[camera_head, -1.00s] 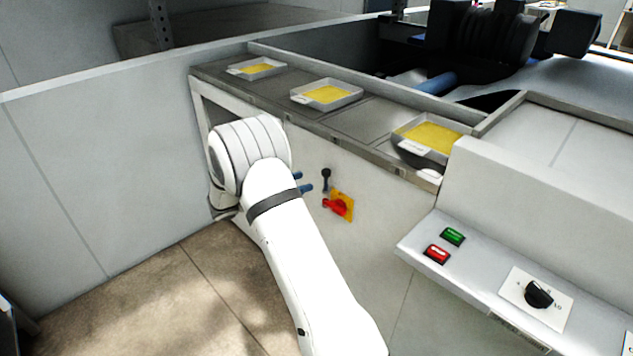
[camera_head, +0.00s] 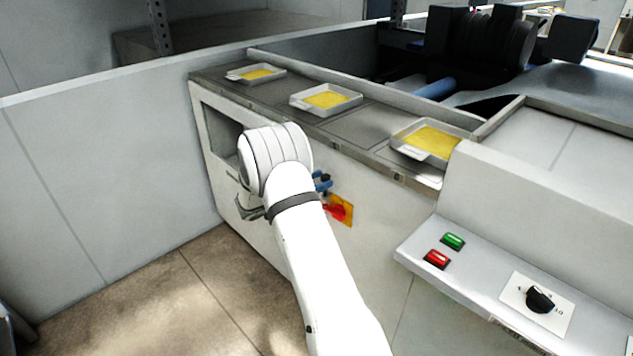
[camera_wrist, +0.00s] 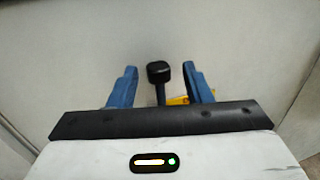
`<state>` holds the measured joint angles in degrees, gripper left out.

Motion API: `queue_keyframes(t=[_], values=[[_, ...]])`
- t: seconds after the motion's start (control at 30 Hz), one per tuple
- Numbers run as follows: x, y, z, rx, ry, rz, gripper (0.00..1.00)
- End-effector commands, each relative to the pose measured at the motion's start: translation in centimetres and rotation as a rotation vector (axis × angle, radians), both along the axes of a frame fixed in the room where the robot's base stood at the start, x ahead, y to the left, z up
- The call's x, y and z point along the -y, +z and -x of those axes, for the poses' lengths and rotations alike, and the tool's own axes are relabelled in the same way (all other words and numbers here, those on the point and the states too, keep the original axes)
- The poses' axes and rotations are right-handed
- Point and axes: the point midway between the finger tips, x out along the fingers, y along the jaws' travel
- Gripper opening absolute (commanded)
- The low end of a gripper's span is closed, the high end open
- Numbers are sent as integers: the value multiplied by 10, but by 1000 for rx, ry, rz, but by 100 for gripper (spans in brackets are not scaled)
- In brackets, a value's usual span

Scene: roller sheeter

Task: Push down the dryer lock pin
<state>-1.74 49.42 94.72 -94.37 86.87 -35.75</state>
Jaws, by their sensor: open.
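The dryer lock pin (camera_wrist: 159,72) is a black knob on a thin dark stem on the pale front panel. In the wrist view it shows between the two blue fingers of my gripper (camera_wrist: 159,69), with a gap on each side. The fingers are open and hold nothing. In the head view my gripper (camera_head: 321,182) is at the panel, and its blue fingers overlap the pin, which is mostly hidden. I cannot tell there whether they touch it.
A red rotary switch on a yellow plate (camera_head: 346,211) sits just right of and below my gripper. An opening (camera_head: 222,130) is in the panel to the left. Trays of yellow material (camera_head: 327,101) stand on the ledge above. A control shelf (camera_head: 470,272) juts out at right.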

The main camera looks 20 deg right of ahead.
Motion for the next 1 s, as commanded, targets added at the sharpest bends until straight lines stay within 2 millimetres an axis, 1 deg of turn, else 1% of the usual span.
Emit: queue_keyframes(t=[0.03,0.07,0.57,0.87,0.97,1.0], values=[[0,0,0,0,0,0,44],[0,0,0,0,0,0,42],[0,0,1,-1,-2,0,1],[0,-2,1,-2,-4,-1,0],[0,-12,2,-4,-5,0,0],[0,-18,2,-5,-5,0,0]])
